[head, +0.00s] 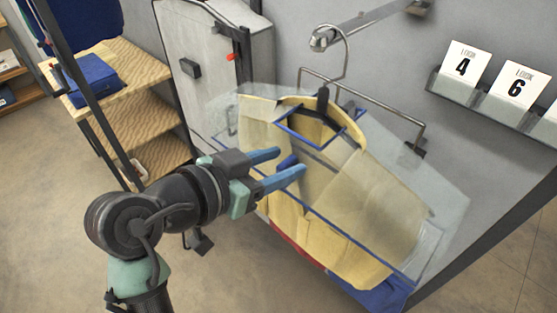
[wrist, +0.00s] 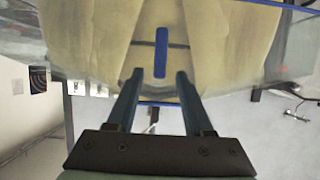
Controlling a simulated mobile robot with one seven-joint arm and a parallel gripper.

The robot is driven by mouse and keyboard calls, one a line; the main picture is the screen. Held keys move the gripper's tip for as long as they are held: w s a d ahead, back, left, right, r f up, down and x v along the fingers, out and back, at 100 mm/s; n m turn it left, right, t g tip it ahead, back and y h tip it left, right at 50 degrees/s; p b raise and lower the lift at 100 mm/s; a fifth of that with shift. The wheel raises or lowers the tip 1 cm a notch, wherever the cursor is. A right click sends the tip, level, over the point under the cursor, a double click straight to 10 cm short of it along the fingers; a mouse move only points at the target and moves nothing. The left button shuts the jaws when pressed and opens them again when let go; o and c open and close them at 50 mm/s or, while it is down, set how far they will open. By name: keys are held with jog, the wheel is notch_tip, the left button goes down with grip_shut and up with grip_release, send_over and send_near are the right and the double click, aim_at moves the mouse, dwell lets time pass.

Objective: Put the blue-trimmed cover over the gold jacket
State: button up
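The gold jacket (head: 345,262) hangs upright from a hanger on a wall hook. The clear blue-trimmed cover (head: 440,205) lies around its shoulders and upper body, with a blue-edged opening (head: 340,140) near the collar. The cover's lower blue trim crosses the jacket, and gold cloth shows below it. My gripper (head: 292,161) is open in front of the jacket's left part. A blue tab (wrist: 162,52) lies in line with the gap between my fingers in the wrist view, just past the tips. I cannot tell whether the fingers touch the cover.
A metal hook arm (head: 365,20) and a wire rail (head: 385,112) stand above and behind the jacket. Number cards (head: 462,62) sit in a wall rack at right. A grey garment case (head: 205,55) and wooden shelves (head: 130,75) with a blue folded cloth (head: 92,78) are at left.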

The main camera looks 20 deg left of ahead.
jog(key=b+v, duration=0.3)
jog(key=v, duration=1)
jog(key=w+d+r+n+t+y, duration=0.1)
jog(key=w+d+r+t+y, duration=0.1)
jog(key=w+d+r+t, duration=0.35)
jog(key=w+d+r+n+t+y, duration=0.1)
jog(key=w+d+r+n+t, duration=0.15)
jog(key=w+r, duration=0.6)
jog(key=s+d+r+t, duration=0.3)
jog(key=s+d+r, duration=0.1)
jog(key=r, duration=0.3)
jog(key=s+d+r+t+y, duration=0.1)
jog(key=s+d+r+t, duration=0.2)
jog(key=d+r, duration=0.3)
notch_tip(320, 180, up, 3)
jog(key=shift+s+d+f+t+y, duration=0.2)
jog(key=shift+s+t+y, duration=0.1)
jog(key=shift+s, duration=0.25)
jog(key=shift+n, duration=0.25)
